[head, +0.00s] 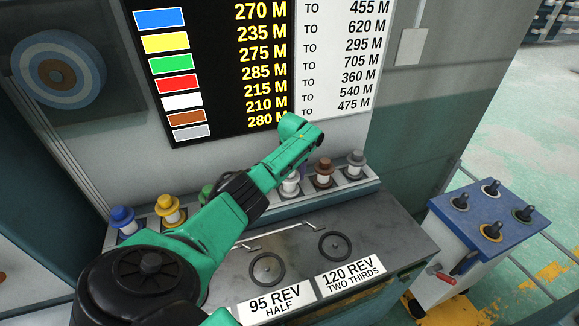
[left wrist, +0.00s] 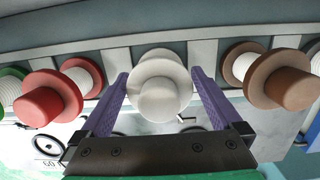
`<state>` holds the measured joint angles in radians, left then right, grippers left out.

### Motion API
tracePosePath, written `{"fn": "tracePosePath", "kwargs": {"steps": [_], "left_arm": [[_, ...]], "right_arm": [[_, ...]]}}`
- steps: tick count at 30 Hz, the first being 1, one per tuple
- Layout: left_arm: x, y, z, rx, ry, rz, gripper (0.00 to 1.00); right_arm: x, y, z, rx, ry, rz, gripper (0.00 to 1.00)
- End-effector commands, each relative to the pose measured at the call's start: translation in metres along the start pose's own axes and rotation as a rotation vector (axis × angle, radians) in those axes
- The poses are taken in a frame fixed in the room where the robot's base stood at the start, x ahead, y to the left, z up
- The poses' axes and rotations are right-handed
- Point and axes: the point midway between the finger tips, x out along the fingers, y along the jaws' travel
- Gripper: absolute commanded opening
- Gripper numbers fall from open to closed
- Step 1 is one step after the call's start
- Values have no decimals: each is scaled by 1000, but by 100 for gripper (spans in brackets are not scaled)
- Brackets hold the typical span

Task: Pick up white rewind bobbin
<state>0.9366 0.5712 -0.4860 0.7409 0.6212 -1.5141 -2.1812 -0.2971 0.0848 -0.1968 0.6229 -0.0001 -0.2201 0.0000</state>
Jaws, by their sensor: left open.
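The white rewind bobbin (left wrist: 163,84) stands in the rack between the red and brown bobbins. In the left wrist view it sits between the two purple fingers of my left gripper (left wrist: 158,98), which is open around it with a gap on each side. In the head view the white bobbin (head: 290,183) shows only in part beside my green left arm. My left gripper is mostly hidden behind its own arm in the head view. My right gripper is not in either view.
The red bobbin (left wrist: 48,98) and brown bobbin (left wrist: 278,80) stand close on either side. A grey bobbin (head: 356,162), yellow bobbin (head: 170,208) and blue bobbin (head: 124,219) share the rack. A metal counter (head: 300,255) with two round dials lies in front. A blue-topped stand (head: 485,212) is at right.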

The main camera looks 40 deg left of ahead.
Motion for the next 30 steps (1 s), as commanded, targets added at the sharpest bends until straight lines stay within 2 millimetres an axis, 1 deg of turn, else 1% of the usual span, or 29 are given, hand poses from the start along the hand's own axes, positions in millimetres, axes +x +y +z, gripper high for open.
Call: {"fn": "tracePosePath", "kwargs": {"steps": [1, 3, 5, 10, 11, 12, 14, 15, 17, 26, 30], "left_arm": [[10, 0, -1, -1, 2, 1, 99], [19, -1, -1, 0, 1, 0, 99], [22, 0, 0, 0, 0, 1, 99], [21, 0, 0, 1, -1, 0, 99], [21, 0, 0, 1, 0, 0, 92], [21, 0, 0, 1, 0, 0, 76], [21, 0, 0, 0, 0, 0, 53], [21, 0, 0, 0, 0, 0, 38], [21, 0, 0, 0, 0, 0, 16], [19, 0, 0, 1, -1, -1, 16], [13, 0, -2, 0, -1, -2, 16]], "right_arm": [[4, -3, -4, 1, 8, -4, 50], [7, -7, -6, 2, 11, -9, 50], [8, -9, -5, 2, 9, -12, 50], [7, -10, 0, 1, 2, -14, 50], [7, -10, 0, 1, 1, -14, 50], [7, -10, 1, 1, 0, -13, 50], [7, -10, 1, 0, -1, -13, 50], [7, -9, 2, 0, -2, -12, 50], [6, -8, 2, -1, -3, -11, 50], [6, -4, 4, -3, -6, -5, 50], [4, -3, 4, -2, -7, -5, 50]]}}
